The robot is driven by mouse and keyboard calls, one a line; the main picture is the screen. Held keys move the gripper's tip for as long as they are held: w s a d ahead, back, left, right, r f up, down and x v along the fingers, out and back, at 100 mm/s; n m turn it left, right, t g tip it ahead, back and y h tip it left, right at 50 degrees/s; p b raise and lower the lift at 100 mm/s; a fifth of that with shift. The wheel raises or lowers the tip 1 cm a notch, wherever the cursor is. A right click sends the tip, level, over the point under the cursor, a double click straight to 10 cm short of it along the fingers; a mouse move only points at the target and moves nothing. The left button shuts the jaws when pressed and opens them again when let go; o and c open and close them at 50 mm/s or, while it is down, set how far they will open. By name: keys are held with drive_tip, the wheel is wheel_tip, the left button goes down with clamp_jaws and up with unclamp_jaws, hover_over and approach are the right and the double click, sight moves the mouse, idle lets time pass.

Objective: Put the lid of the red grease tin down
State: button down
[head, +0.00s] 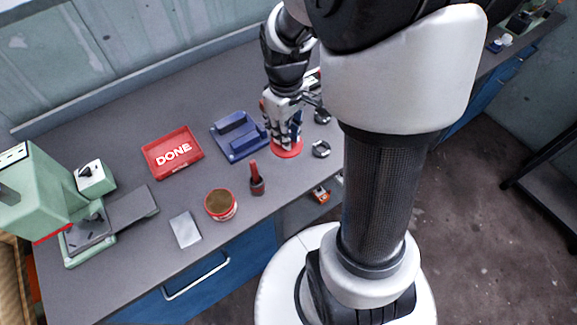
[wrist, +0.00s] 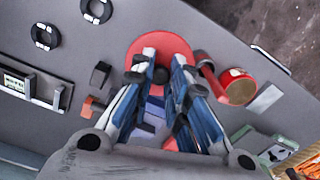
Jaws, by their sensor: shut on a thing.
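The lid (head: 287,151) of the grease tin is a flat red disc below my gripper (head: 286,138), over the bench at the right of the blue stand. In the wrist view the lid (wrist: 160,38) shows at the fingertips of my gripper (wrist: 165,60), which is shut on it. The fingers hide part of the lid. I cannot tell whether its underside touches the bench. The red grease tin (head: 220,205) stands open near the bench's front edge, with brown grease showing inside. It also shows in the wrist view (wrist: 238,87), right of the lid.
A red-handled tool (head: 256,180) stands between tin and lid. A blue stand (head: 239,136), a red DONE tray (head: 172,152) and a grey plate (head: 185,230) are at left. A dark ring (head: 321,149) lies close right of the lid. A green machine (head: 50,195) occupies the far left.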

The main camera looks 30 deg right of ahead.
wheel_tip(320, 180, down, 14)
drive_tip(key=b, duration=0.4)
drive_tip(key=shift+f+b, duration=0.25)
drive_tip(key=shift+b, duration=0.1)
drive_tip(key=shift+r, duration=0.1)
drive_tip(key=c, duration=2)
unclamp_jaws()
drive_tip(key=shift+f, duration=0.2)
drive_tip(key=o, duration=0.4)
drive_tip(key=shift+o, duration=0.2)
drive_tip(key=shift+r, duration=0.1)
